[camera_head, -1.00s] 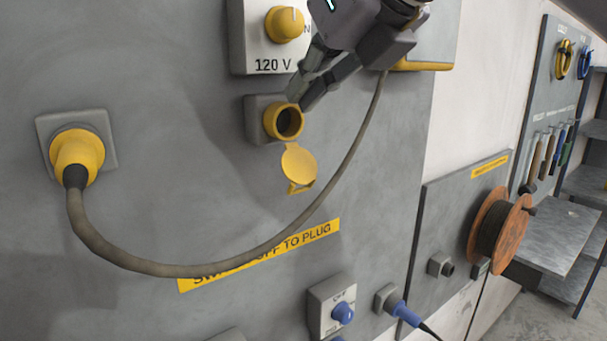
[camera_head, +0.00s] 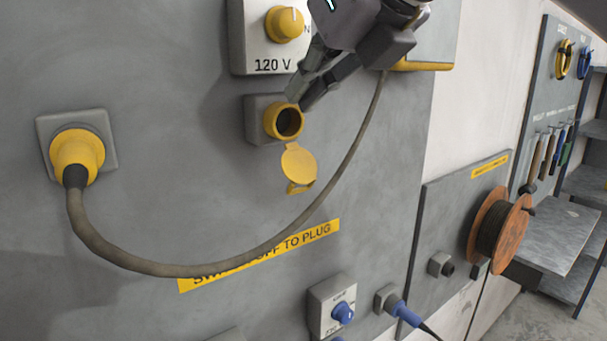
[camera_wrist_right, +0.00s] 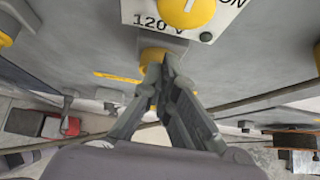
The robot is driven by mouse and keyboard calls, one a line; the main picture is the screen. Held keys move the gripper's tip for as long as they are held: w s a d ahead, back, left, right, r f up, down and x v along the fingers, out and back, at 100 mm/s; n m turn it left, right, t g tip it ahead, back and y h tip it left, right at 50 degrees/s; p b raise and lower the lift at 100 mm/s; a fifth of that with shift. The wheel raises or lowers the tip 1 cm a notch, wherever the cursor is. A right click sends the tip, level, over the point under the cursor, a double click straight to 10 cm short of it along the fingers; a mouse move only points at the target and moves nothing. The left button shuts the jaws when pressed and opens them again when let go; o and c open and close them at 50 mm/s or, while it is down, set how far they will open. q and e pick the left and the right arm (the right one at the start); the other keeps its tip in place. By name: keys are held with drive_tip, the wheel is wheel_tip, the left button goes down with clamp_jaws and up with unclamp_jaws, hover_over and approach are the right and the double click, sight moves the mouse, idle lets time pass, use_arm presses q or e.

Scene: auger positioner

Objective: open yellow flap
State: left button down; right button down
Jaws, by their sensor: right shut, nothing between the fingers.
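The yellow flap (camera_head: 298,164) hangs down, swung open below the yellow socket (camera_head: 286,121) on the grey wall panel. The socket's dark round opening is uncovered. My right gripper (camera_head: 298,100) is just above the socket's upper right rim, with its fingers pointing down and left. I cannot tell whether the fingertips touch the rim. In the right wrist view the fingers (camera_wrist_right: 166,68) are together and empty, in front of the yellow socket (camera_wrist_right: 152,55). The flap is not clearly visible there. My left gripper is not in view.
A yellow knob (camera_head: 284,24) marked 120 V is above the socket. A yellow plug (camera_head: 77,158) sits in the left outlet, and its grey cable (camera_head: 180,270) loops below the flap and up to the right. A blue knob (camera_head: 342,313) and blue plug (camera_head: 407,315) are lower down.

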drive_tip(key=shift+s, duration=0.1)
drive_tip(key=s+d+b, duration=0.4)
drive_tip(key=s, duration=0.2)
drive_tip(key=shift+s+d, duration=0.2)
drive_tip(key=shift+d, duration=0.15)
idle(0.5)
